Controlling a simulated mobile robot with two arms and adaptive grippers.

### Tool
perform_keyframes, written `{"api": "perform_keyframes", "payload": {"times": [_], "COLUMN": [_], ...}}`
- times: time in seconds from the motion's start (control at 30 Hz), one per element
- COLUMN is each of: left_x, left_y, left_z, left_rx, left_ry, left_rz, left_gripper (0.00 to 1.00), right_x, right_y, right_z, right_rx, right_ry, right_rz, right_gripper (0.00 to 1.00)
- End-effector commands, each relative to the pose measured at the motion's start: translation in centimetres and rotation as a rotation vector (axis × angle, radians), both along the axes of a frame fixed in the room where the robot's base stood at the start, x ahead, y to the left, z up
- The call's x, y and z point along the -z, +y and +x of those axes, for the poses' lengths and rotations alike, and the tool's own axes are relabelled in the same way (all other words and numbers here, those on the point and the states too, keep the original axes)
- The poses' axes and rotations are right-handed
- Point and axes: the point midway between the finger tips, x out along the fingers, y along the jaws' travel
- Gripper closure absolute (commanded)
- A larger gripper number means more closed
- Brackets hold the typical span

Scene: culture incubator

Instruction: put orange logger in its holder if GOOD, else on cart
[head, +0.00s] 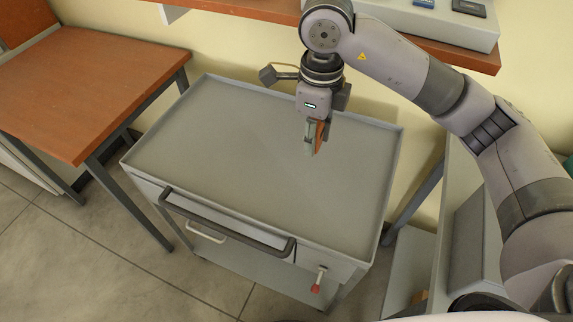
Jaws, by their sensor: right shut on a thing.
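My right gripper (314,150) is shut on the orange logger (319,132) and points down above the cart top. Only a narrow orange side of the logger shows between the fingers, and no GOOD mark or other reading on it can be seen. The grey cart (220,150) has a bare, rimmed top and a dark handle along its front. I cannot tell exactly how far the logger is above the surface. The holder cannot be made out in this view. My left gripper is not in view.
An orange-topped table (90,85) stands left of the cart. A wooden shelf (455,52) with a pale device (420,20) runs along the wall at the back right. A red-tipped lever (317,280) sticks out at the cart's front. The cart top is clear.

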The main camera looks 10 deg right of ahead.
Motion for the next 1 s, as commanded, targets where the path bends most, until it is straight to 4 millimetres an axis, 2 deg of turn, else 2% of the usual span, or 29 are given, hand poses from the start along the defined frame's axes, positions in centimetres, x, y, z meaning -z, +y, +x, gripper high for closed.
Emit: {"api": "perform_keyframes", "payload": {"times": [0.3, 0.5, 0.83, 1.0], "left_x": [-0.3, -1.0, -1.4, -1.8], "left_y": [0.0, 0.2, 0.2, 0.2], "left_z": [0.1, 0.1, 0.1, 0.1], "left_rx": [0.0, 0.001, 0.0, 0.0], "left_ry": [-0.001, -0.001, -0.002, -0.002], "left_rz": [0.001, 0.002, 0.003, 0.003], "left_gripper": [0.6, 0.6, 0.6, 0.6], "right_x": [8.0, 12.5, 15.4, 18.0], "right_y": [0.0, 0.0, 0.0, 0.0], "right_z": [-0.2, -0.2, -0.1, -0.2], "right_rx": [-0.001, -0.002, -0.003, -0.004], "right_ry": [0.008, 0.006, 0.003, 0.004], "right_rz": [-0.001, -0.001, -0.001, 0.001], "right_gripper": [1.0, 1.0, 1.0, 1.0]}}
